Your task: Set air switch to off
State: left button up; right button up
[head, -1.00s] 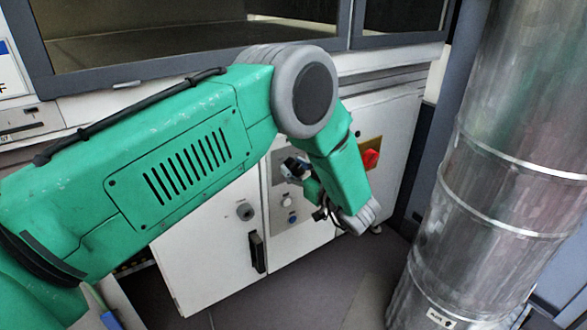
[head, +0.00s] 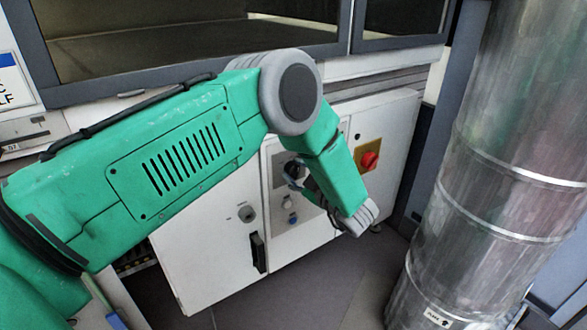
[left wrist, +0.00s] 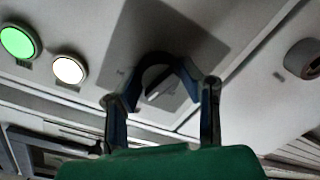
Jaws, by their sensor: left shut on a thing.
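A dark rotary switch (left wrist: 157,80) with a pale pointer line sits on the grey control panel, in the middle of the left wrist view. I take it to be the air switch; no label is readable. My left gripper (left wrist: 160,82) has a finger on each side of the switch and is shut on it. In the head view the left gripper (head: 293,172) is at the upper part of the small grey panel (head: 282,236), partly hidden by my green forearm. The switch is hard to make out there. My right gripper is not in view.
A lit green button (left wrist: 17,42) and a lit white button (left wrist: 68,68) are beside the switch. A red rotary switch (head: 369,160) on a yellow plate is farther right. A cabinet handle (head: 257,252) is left of the panel. A large metal duct (head: 480,150) stands at right.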

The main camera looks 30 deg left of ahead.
pick_arm(q)
jog(key=n+p, duration=0.1)
jog(key=n, duration=0.5)
jog(key=shift+s, duration=0.15)
jog(key=n, duration=0.3)
jog(key=n+p, duration=0.1)
jog(key=n, duration=0.2)
jog(key=shift+f+t+h, duration=0.15)
jog(key=shift+t+h, duration=0.25)
jog(key=o, duration=1.1)
jog(key=shift+s, duration=0.1)
jog(key=shift+o, duration=0.2)
